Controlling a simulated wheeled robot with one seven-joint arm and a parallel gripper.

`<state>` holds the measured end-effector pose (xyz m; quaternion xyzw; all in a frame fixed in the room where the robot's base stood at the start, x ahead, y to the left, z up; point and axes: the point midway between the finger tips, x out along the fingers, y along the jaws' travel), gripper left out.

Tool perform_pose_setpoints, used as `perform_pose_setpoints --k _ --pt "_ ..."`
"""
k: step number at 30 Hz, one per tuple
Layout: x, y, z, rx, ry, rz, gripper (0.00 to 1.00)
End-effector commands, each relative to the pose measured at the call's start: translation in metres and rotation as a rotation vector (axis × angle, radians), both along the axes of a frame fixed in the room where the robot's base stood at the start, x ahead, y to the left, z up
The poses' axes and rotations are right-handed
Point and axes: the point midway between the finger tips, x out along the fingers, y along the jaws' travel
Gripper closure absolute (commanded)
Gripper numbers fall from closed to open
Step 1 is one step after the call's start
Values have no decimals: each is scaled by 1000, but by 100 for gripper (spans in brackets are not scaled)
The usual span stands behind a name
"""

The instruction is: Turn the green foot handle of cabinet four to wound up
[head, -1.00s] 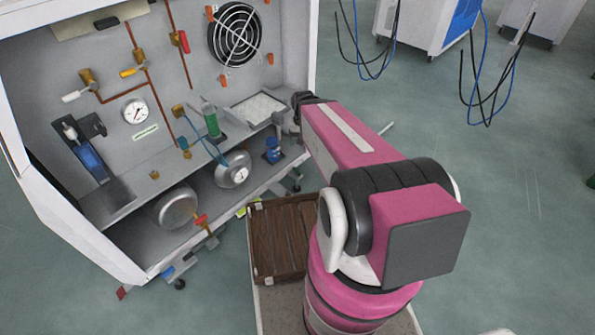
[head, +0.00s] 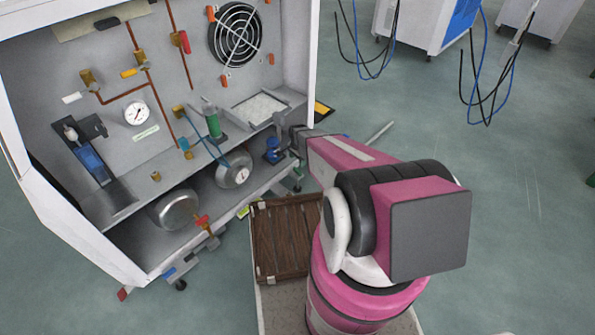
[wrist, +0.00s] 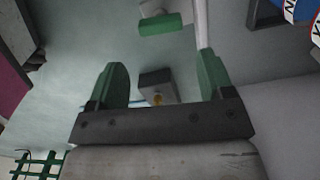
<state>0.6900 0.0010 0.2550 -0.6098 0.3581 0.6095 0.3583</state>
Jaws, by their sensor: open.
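The cabinet (head: 190,70) stands open-fronted at the left of the head view. A small green foot handle (head: 297,187) shows under its right front corner, partly hidden by my arm. In the wrist view a green block (wrist: 165,24), which looks like a foot handle, lies beyond my fingers near the top. My gripper (wrist: 162,75) is open, with its two green fingers apart and nothing held. A grey block with an orange spot (wrist: 158,88) shows between the fingers, apart from them. In the head view my gripper is mostly hidden beside the cabinet's right edge.
Red (head: 123,293) and blue (head: 168,272) foot parts stick out along the cabinet's lower front. A brown slatted crate (head: 282,240) is beside my arm. Other white cabinets (head: 410,25) with hanging cables stand at the back. The floor (head: 520,210) at right is clear.

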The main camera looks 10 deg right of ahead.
Motion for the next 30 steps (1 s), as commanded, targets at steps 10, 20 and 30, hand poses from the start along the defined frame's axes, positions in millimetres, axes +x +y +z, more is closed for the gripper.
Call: perform_pose_setpoints --k 10,20,30 --pt "2 0 -62 0 0 2 26" --pt "0 0 -87 0 -1 2 26" --pt "0 0 -86 0 -1 2 60"
